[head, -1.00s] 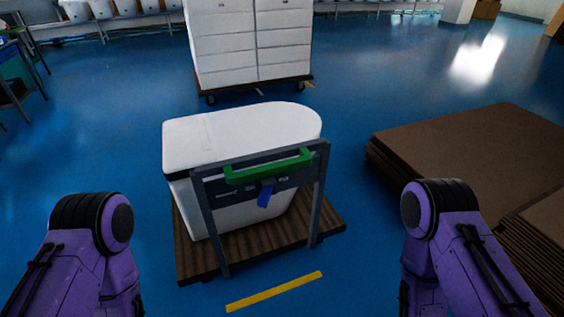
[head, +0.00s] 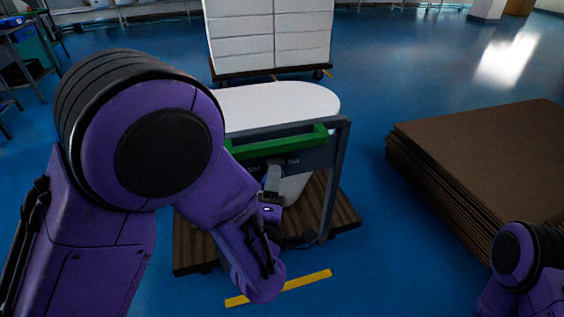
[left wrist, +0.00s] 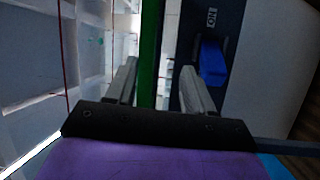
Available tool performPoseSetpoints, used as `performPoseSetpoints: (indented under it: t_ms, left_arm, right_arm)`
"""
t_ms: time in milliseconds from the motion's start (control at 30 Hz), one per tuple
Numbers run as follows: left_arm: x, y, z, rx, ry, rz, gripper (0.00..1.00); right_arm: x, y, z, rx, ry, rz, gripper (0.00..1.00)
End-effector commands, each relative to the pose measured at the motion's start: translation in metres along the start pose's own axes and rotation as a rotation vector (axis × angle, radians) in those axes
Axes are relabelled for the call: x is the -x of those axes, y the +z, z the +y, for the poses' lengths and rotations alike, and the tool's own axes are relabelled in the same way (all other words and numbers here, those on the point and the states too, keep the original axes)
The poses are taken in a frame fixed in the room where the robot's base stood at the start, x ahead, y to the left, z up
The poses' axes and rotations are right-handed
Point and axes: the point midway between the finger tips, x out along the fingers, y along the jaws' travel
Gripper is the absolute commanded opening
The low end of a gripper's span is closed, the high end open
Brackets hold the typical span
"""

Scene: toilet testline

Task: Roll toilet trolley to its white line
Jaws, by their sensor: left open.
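The trolley (head: 345,215) has a brown ribbed deck, a grey frame and a green handle bar (head: 300,143). A white toilet (head: 285,98) rides on it. My left arm covers the trolley's left part. My left gripper (head: 272,178) is just below the handle in the head view. In the left wrist view, its two grey fingers (left wrist: 160,85) are open, with the green bar (left wrist: 148,60) running between them. A blue switch (left wrist: 213,62) by an "ON" label is right of the fingers. My right gripper is out of view. I see no white line.
A yellow floor strip (head: 305,281) lies in front of the trolley. A brown stack of sheets (head: 480,150) is on the right. A cart with white boxes (head: 268,35) stands close behind the trolley. Blue floor is open between trolley and stack.

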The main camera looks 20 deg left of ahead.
Motion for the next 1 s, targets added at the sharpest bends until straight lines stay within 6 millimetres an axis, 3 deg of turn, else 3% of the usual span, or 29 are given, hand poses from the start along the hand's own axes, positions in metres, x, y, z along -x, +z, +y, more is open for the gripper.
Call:
performPoseSetpoints:
  t_ms: [133,533,700,900,933,1000]
  left_arm:
    - [-0.012,0.004,0.018,0.064,0.060,0.008,0.53]
    - [-0.094,0.004,0.021,0.059,0.055,0.004,0.53]
    - [-0.106,0.004,0.021,0.057,0.053,0.003,0.53]
    - [-0.106,0.004,0.021,0.056,0.053,0.003,0.53]
    - [-0.106,0.004,0.021,0.056,0.053,0.003,0.49]
    - [-0.106,0.004,0.021,0.056,0.053,0.003,0.27]
  right_arm:
    - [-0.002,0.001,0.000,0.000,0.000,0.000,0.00]
    - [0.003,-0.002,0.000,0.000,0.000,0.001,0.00]
    - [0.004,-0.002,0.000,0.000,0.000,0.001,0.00]
    - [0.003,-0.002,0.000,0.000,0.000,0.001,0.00]
    - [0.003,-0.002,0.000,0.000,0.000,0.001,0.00]
    - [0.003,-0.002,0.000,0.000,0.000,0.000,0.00]
